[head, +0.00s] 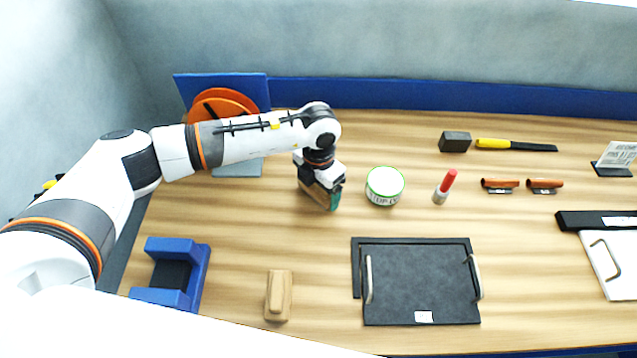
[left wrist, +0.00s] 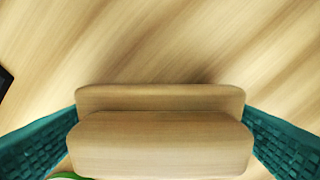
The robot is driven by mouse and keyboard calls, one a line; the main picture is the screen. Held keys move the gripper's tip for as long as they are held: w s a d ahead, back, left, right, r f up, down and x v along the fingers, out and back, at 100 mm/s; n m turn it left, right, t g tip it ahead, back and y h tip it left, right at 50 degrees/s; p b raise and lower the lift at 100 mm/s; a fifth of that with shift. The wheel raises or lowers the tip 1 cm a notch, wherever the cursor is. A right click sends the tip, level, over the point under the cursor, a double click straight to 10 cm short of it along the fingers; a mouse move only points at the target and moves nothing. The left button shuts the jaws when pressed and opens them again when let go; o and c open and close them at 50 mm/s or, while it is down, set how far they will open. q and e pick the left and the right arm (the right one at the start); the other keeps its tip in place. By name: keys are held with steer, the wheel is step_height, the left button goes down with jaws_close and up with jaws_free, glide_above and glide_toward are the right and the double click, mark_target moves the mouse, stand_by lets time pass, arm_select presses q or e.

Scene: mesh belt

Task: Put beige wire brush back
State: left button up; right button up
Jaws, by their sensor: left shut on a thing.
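My left gripper (head: 334,203) is over the middle left of the table, just left of the green-rimmed white can. In the left wrist view its teal fingers (left wrist: 160,138) are shut on a beige wooden block-like piece with a stepped top, which I take for the beige wire brush (left wrist: 160,150). A similar beige wooden piece (head: 278,295) lies on the table at the front left. My right gripper is not in view.
The can (head: 385,186) is close to the gripper's right. A blue holder (head: 200,270) with a dark inside stands front left. A dark tray with handles (head: 420,285) lies front centre. Bare wood lies between gripper and front piece.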

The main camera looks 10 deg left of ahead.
arm_select(q)
steer(key=shift+f, duration=0.15)
steer(key=o, duration=0.8)
steer(key=shift+c, duration=0.2)
steer(key=shift+r, duration=0.45)
step_height(320, 180, up, 10)
steer(key=b, duration=0.3)
steer(key=shift+r+b, duration=0.25)
steer(key=shift+b, duration=0.15)
steer(key=shift+r, duration=0.5)
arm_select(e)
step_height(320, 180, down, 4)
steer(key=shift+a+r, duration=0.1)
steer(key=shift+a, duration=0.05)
arm_select(q)
steer(key=shift+s, duration=0.1)
